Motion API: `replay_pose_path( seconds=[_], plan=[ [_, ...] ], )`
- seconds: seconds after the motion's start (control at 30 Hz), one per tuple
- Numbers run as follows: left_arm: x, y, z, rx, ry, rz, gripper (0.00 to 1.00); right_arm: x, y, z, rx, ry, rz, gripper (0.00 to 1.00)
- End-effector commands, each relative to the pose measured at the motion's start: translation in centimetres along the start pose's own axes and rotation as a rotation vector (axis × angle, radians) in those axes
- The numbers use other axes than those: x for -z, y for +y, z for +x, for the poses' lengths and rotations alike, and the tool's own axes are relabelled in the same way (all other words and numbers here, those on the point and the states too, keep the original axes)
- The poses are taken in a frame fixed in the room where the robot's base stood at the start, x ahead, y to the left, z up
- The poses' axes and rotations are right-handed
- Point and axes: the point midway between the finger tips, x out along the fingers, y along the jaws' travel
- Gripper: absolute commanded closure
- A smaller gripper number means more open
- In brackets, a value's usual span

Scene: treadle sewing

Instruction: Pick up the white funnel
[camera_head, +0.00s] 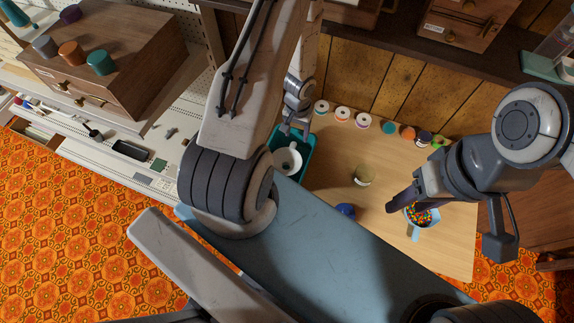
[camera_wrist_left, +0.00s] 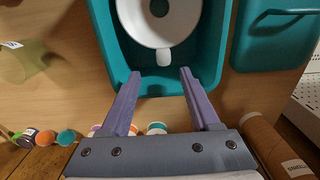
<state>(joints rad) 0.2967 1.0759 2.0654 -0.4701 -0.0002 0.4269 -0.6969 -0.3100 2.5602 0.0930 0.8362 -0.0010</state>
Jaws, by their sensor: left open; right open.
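The white funnel (camera_head: 288,160) lies inside a teal bin (camera_head: 303,171) on the wooden table. In the left wrist view the funnel (camera_wrist_left: 128,14) shows as a white ring with a dark central hole and a small tab on its rim. My left gripper (camera_wrist_left: 160,76) is open and empty, its fingertips at the bin's near wall on either side of the tab, apart from the funnel. In the head view this gripper (camera_head: 294,129) is small, over the bin's far end. My right gripper (camera_head: 408,203) is open beside a light-blue cup (camera_head: 426,232) of colourful bits; contact is unclear.
Another teal container (camera_wrist_left: 270,55) stands right of the bin in the left wrist view. Several spools (camera_head: 342,114) line the table's back edge. A jar (camera_head: 362,176) and a blue object (camera_head: 346,211) stand mid-table. A wooden drawer box (camera_head: 140,50) is at left.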

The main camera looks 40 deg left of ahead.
Motion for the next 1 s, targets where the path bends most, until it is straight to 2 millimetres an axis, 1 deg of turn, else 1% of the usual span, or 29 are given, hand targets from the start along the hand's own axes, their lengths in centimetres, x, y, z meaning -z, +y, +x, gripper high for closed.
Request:
replay_pose_path(
  seconds=[0.03,0.27,0.37,0.6,0.7,0.8,1.0],
  plan=[
    [0.0,0.0,1.0,0.000,0.000,0.000,0.38,-0.1,0.1,1.1,0.000,0.000,0.001,0.50],
    [-0.1,-0.1,1.5,0.000,0.000,-0.001,0.38,-0.1,0.1,1.7,0.000,0.000,0.002,0.50],
    [-0.1,-0.2,2.4,0.000,0.000,0.000,0.38,-0.1,0.2,2.8,0.000,0.000,0.003,0.50],
    [-0.5,-0.7,5.2,0.000,0.000,-0.001,0.38,-0.3,0.5,6.3,0.000,0.000,0.003,0.50],
    [-0.5,-0.7,6.1,0.000,0.000,0.000,0.38,-0.4,0.5,7.2,0.000,0.000,0.002,0.50],
    [-0.5,-0.7,6.4,0.000,0.000,0.000,0.38,-0.4,0.5,7.4,0.000,0.000,0.002,0.50],
    [-0.5,-0.7,6.2,0.000,0.000,-0.001,0.38,-0.4,0.5,7.2,0.000,0.000,0.002,0.50]
  ],
)
